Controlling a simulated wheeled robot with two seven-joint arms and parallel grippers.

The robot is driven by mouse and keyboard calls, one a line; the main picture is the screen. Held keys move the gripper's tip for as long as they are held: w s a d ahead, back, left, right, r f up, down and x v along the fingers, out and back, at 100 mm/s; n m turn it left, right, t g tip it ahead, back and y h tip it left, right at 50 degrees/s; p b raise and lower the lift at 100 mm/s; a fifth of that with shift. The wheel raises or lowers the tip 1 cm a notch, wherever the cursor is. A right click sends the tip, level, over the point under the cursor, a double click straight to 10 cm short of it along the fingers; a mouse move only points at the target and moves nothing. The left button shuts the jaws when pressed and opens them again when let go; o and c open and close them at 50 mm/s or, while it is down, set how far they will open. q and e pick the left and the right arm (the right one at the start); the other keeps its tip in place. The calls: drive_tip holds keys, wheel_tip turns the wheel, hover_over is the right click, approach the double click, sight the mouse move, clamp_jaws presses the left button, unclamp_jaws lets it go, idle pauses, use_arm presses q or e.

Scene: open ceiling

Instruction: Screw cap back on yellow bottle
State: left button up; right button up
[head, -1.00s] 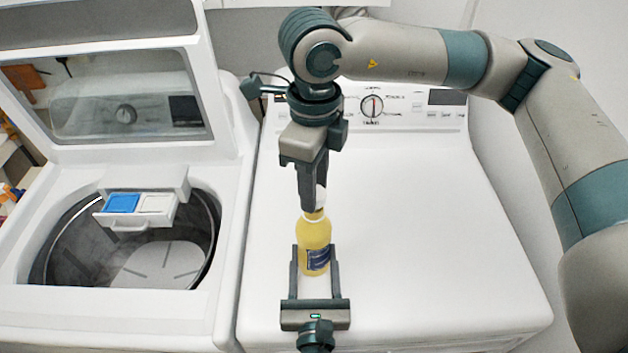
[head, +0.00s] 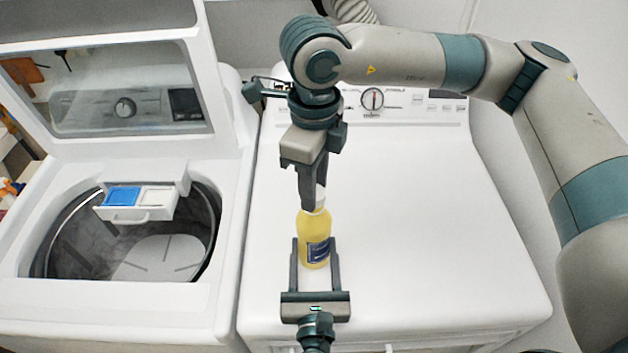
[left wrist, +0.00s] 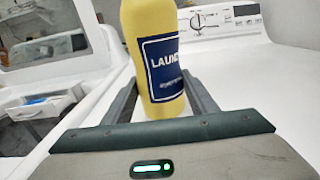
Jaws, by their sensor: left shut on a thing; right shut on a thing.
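The yellow bottle (head: 315,236) stands upright over the white dryer top in the head view, its blue label facing me. In the left wrist view the bottle (left wrist: 158,35) is close between the fingers. My left gripper (head: 315,250) is shut on the bottle's lower body from the front. My right gripper (head: 312,200) points down from above and is shut at the white cap (head: 320,197) on the bottle's neck. Its fingers hide most of the cap, so I cannot tell how the cap sits on the thread.
An open washer (head: 50,275) with its lid raised stands at the left, a detergent drawer (head: 138,205) out over its drum. The dryer top (head: 430,230) is clear to the right. The dryer's control panel (head: 410,108) rises behind my right gripper.

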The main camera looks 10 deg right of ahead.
drive_tip(key=shift+f, duration=0.6)
idle(0.7)
drive_tip(key=m, duration=1.1)
drive_tip(key=shift+m, duration=0.4)
drive_tip(key=m, duration=1.2)
drive_tip(key=o, duration=1)
